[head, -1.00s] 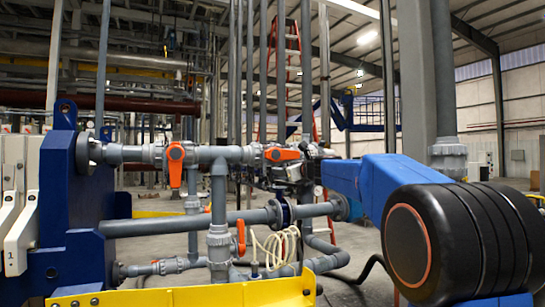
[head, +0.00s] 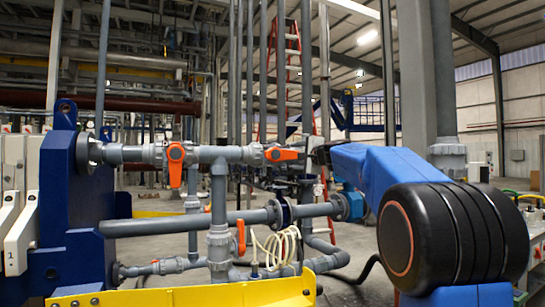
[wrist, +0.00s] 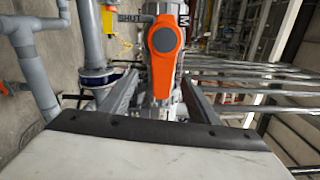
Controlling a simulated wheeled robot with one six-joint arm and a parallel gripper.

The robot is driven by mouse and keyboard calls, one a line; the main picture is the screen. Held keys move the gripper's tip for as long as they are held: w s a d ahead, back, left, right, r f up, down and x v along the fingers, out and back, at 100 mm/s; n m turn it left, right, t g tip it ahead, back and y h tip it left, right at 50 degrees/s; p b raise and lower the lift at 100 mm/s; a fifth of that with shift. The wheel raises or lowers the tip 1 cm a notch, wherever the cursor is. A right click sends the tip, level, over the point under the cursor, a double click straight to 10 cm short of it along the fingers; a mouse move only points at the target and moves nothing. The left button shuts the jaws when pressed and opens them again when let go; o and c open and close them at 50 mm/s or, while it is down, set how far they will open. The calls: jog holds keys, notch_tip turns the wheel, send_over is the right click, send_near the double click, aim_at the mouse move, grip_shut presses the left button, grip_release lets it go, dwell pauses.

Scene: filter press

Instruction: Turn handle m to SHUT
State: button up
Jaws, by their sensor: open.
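Handle m (wrist: 163,40) is an orange lever on a grey valve, with an "M" label at its right and a "SHUT" label at its upper left in the wrist view. Its broad hub is at the top and its narrow end points toward my gripper (wrist: 159,88). My gripper is open, with one dark finger on each side of the lever's narrow end. Gaps show on both sides; I cannot tell the depth. In the head view, handle m (head: 283,154) lies along the horizontal pipe, pointing right. My gripper (head: 317,149) is just right of it, small and partly hidden.
Another orange handle (head: 175,164) hangs down on the same pipe at left. A third orange handle (head: 240,236) is on a lower pipe. A vertical grey pipe (head: 218,200) and a coiled cream hose (head: 277,243) are below. A yellow beam (head: 210,295) crosses the front.

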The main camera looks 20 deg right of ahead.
aim_at(288, 154)
jog(key=shift+n, duration=0.6)
jog(key=shift+w+r, duration=0.15)
jog(key=shift+w, duration=1.75)
jog(key=shift+w+r, duration=0.15)
jog(key=shift+w, duration=1.7)
